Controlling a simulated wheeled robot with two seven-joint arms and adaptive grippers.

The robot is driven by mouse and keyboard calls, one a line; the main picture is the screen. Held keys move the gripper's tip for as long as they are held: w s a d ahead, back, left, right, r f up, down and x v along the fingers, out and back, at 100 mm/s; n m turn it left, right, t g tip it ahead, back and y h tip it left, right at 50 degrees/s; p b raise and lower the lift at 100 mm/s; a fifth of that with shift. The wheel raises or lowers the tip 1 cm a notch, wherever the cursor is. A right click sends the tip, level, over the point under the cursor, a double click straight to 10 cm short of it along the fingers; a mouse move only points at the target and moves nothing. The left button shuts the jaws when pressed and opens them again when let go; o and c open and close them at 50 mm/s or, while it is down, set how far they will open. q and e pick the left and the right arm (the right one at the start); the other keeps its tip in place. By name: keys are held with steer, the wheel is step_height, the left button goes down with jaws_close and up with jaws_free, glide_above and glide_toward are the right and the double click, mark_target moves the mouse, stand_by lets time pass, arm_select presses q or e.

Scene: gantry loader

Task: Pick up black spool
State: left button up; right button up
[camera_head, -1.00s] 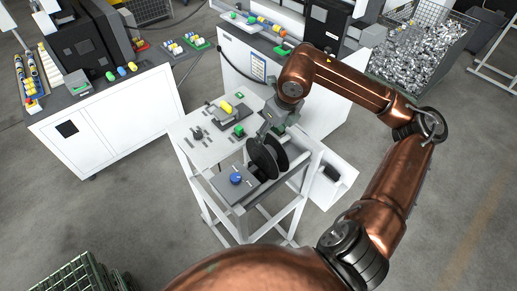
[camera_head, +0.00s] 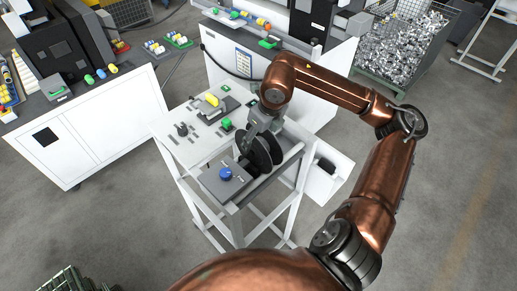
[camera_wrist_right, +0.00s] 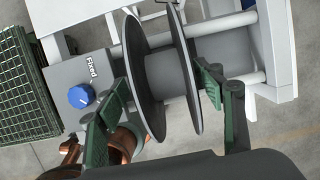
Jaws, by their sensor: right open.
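The black spool (camera_head: 265,149) stands on edge at the right side of the white bench in the head view. In the right wrist view the spool (camera_wrist_right: 188,72) shows two black flanges with a grey core between them, on a pale rod or rail. My right gripper (camera_head: 250,138) is at the spool's upper left in the head view. In the right wrist view the right gripper (camera_wrist_right: 165,92) is open, with one green-padded finger on either side of the spool. Contact with the flanges is unclear. My left gripper is not in view.
A grey box with a blue knob (camera_head: 225,174), marked "Fixed" in the wrist view, sits beside the spool. The white bench (camera_head: 172,140) carries a yellow part (camera_head: 211,100) and green parts. A metal-parts bin (camera_head: 405,45) stands at the back right. A green crate (camera_wrist_right: 25,95) is at left.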

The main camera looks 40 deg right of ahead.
steer(key=p+x, duration=0.1)
steer(key=x, duration=0.3)
steer(key=p+x, duration=0.1)
steer(key=x, duration=0.1)
steer(key=shift+d+p, duration=0.3)
steer(key=shift+w+f, duration=0.1)
steer(key=shift+f, duration=0.15)
steer(key=shift+c, duration=0.5)
steer(key=shift+r, duration=0.1)
jaws_close()
